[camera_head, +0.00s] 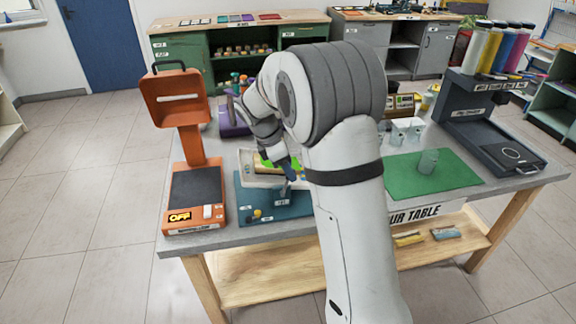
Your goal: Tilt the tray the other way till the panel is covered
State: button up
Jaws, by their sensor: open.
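A pale tray (262,182) stands on a blue-teal base (272,211) at the front left of the table. The tray looks slightly tilted, but my arm hides its right side and I cannot tell its exact angle. A yellow and bright green area (265,162) shows inside it; I cannot tell how much of the panel is covered. My gripper (290,170) is open and points down at the right part of the tray. It is small and partly hidden in this view, so I cannot tell whether it touches the tray.
An orange machine (193,145) marked OFF stands left of the base. A green mat (450,178) with a clear glass (428,162) lies to the right. A dark dispenser (480,115) with several coloured cylinders stands at the far right. Free grey tabletop (515,190) shows at the right front.

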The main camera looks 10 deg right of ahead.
jog(key=shift+f, duration=0.1)
grip_shut()
dwell(0.5)
jog(key=shift+d, duration=0.1)
